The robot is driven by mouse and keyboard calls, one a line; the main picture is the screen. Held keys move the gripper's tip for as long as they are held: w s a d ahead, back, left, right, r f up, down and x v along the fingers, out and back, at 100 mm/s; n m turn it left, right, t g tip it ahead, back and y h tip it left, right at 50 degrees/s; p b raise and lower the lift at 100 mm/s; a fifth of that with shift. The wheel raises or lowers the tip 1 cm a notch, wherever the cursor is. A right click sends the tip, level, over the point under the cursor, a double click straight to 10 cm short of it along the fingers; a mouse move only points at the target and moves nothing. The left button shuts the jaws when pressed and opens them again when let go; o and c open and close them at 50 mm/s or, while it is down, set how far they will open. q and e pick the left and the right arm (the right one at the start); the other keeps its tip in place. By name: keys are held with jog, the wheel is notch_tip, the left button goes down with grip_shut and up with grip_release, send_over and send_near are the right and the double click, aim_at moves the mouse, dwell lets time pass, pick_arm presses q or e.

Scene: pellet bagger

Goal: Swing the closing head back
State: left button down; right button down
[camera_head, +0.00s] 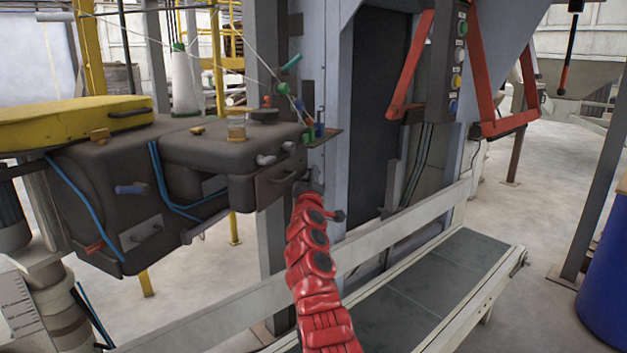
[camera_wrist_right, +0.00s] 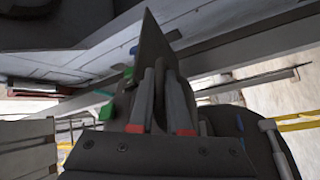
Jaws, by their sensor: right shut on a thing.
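The closing head (camera_head: 215,150) is a dark grey machine body with a yellow cover (camera_head: 75,122) at the left of the head view. Its right end lies close to the grey frame post. My red right arm reaches up to that end, and my right gripper (camera_head: 308,186) is at its lower right edge. In the right wrist view the two fingers (camera_wrist_right: 163,98) are close together, shut on a part of the head beside a dark pointed plate (camera_wrist_right: 153,45). The held part is mostly hidden by the fingers. My left gripper is not in view.
A conveyor (camera_head: 440,270) with a pale side rail runs below and right of the head. A control box (camera_head: 447,60) and red bag-clamp arms (camera_head: 475,70) hang above it. A blue drum (camera_head: 607,270) stands at the far right. Floor is clear between conveyor and drum.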

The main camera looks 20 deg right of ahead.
jog(key=shift+a+r, duration=0.1)
jog(key=shift+a, duration=0.05)
jog(key=c, duration=1.2)
grip_release()
jog(key=shift+w, duration=0.1)
jog(key=shift+o, duration=0.2)
jog(key=shift+s+a+f+p, duration=0.1)
jog(key=shift+s+f+p, duration=0.25)
jog(key=shift+p, duration=0.25)
jog(key=p+v, duration=0.1)
jog(key=v, duration=1.5)
jog(key=shift+s, duration=0.3)
jog(key=shift+a, duration=0.15)
